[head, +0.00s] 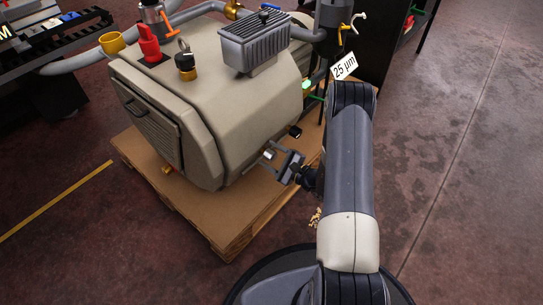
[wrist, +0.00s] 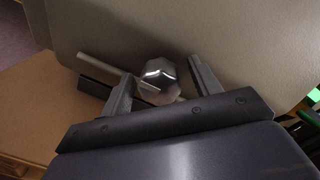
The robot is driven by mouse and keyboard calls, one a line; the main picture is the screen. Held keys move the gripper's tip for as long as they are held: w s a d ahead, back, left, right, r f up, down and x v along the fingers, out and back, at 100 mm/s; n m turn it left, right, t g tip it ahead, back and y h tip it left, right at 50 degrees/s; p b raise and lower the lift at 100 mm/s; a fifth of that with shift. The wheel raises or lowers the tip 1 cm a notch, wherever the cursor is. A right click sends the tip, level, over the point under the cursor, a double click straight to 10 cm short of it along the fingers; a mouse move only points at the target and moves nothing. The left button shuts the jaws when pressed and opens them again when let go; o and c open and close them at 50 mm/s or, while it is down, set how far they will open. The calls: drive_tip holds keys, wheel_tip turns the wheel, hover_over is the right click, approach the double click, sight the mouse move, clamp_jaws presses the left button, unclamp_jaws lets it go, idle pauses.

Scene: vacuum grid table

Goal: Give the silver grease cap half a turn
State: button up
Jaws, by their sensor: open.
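The silver grease cap (wrist: 160,82) is a shiny faceted knob on the side of the beige pump housing. In the wrist view it sits between the two fingers of my gripper (wrist: 157,90), which are open with a finger on either side. The left finger is close to the cap; I cannot tell whether either one touches it. In the head view my gripper (head: 280,160) is at the lower right of the housing, and the cap (head: 269,154) shows small and bright at its fingers.
The beige pump housing (head: 225,100) stands on a wooden pallet (head: 228,225). A light bar (wrist: 100,67) runs behind the left finger in the wrist view. A green fitting (head: 306,85) and a "25 µm" tag (head: 344,67) are near my arm. Open floor lies to the right.

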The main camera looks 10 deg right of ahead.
drive_tip(key=c, duration=1)
drive_tip(key=shift+m, duration=0.3)
